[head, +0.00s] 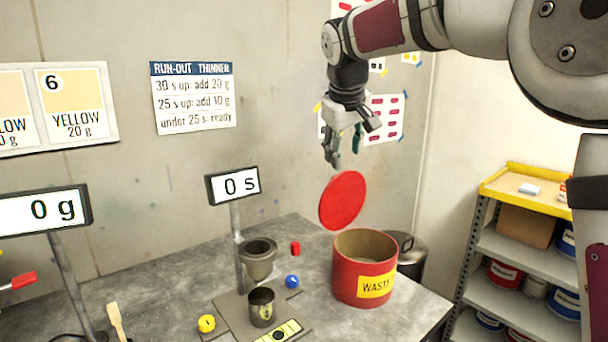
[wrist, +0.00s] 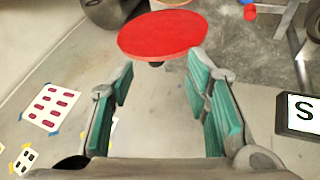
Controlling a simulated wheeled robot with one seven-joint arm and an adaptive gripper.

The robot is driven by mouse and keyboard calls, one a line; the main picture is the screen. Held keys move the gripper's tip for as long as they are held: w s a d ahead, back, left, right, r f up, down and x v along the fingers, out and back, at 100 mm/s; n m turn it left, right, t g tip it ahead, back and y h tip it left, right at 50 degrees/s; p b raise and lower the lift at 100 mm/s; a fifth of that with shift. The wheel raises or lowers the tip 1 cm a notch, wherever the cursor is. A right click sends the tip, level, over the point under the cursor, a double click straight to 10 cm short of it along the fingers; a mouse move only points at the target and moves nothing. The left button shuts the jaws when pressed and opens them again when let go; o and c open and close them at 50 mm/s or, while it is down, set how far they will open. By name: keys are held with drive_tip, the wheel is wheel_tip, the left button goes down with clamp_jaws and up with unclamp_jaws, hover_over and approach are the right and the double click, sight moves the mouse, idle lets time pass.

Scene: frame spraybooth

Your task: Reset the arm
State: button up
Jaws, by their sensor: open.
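My gripper (head: 333,152) hangs from my arm at the upper middle of the head view, above the workbench. In the wrist view its two green-padded fingers (wrist: 160,100) stand apart with nothing between them. The red waste can (head: 350,289) stands open on the bench with a yellow label.
On the bench (head: 430,300) stand a timer display (head: 233,186) reading 0 s, a grey cup (head: 258,260) in a holder, a small dark can (head: 262,307), and blue (head: 292,282), red (head: 295,248) and yellow (head: 207,323) small items. A scale display (head: 42,211) reads 0 g. Shelves (head: 530,252) stand right.

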drive_tip(key=s+d+f+m+g+p, duration=0.1)
drive_tip(key=s+d+m, duration=0.15)
drive_tip(key=s, duration=0.95)
drive_tip(key=s+d+f+m, duration=0.1)
drive_tip(key=s+d, duration=0.3)
drive_tip(key=s, duration=0.9)
drive_tip(key=s+f+m, duration=0.1)
drive_tip(key=s+f, duration=0.3)
drive_tip(key=s, duration=0.4)
drive_tip(key=s+d+f+m+y+p, duration=0.1)
drive_tip(key=s+f, duration=0.4)
drive_tip(key=s, duration=0.4)
drive_tip(key=shift+d+f+g, duration=0.25)
drive_tip(key=shift+f+g, duration=0.05)
drive_tip(key=shift+g, duration=0.1)
